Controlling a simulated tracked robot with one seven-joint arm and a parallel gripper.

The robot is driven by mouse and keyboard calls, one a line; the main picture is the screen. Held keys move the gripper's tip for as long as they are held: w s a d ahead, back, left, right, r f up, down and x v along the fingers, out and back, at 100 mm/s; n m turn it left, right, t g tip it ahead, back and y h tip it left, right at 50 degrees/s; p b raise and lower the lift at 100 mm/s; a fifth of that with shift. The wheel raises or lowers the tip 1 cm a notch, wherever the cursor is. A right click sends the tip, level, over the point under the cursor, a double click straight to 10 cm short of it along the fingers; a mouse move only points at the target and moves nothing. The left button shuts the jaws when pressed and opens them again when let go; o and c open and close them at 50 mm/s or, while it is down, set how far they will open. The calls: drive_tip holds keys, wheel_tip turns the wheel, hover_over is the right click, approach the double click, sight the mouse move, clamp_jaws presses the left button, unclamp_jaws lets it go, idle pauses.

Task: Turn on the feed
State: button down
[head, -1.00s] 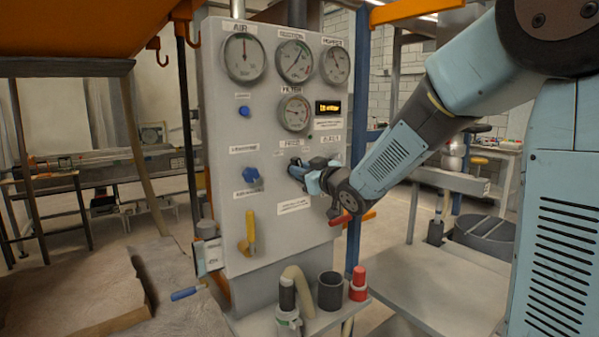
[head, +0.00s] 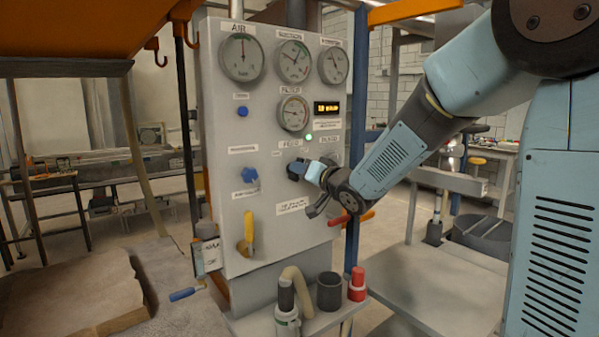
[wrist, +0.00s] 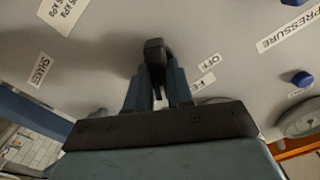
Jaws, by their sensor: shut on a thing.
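The grey control panel (head: 225,210) stands upright in the head view. The feed knob (head: 294,172) is a black handle under a label that seems to read FEED. My gripper (head: 306,172) is at the knob, with its fingers against the panel's front. In the wrist view my gripper (wrist: 158,88) is shut on the black knob (wrist: 154,48), whose base is partly hidden by the fingers. An OFF label (wrist: 208,63) is to the right of the fingers. A small lamp (head: 308,136) above the knob glows green. An amber display (head: 327,107) is lit.
Round gauges (head: 242,57), blue knobs (head: 249,174) and a yellow lever (head: 247,232) are on the panel. A red lever (head: 340,220) sits below my wrist.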

drive_tip(key=shift+a+f+m, duration=0.1)
drive_tip(key=shift+a+m, duration=0.05)
drive_tip(key=shift+m, duration=0.35)
drive_tip(key=c, duration=1.2)
unclamp_jaws()
drive_tip(key=shift+o, duration=1)
drive_tip(key=v, duration=1.3)
drive_tip(key=shift+s+d, duration=0.25)
drive_tip(key=shift+d, duration=0.1)
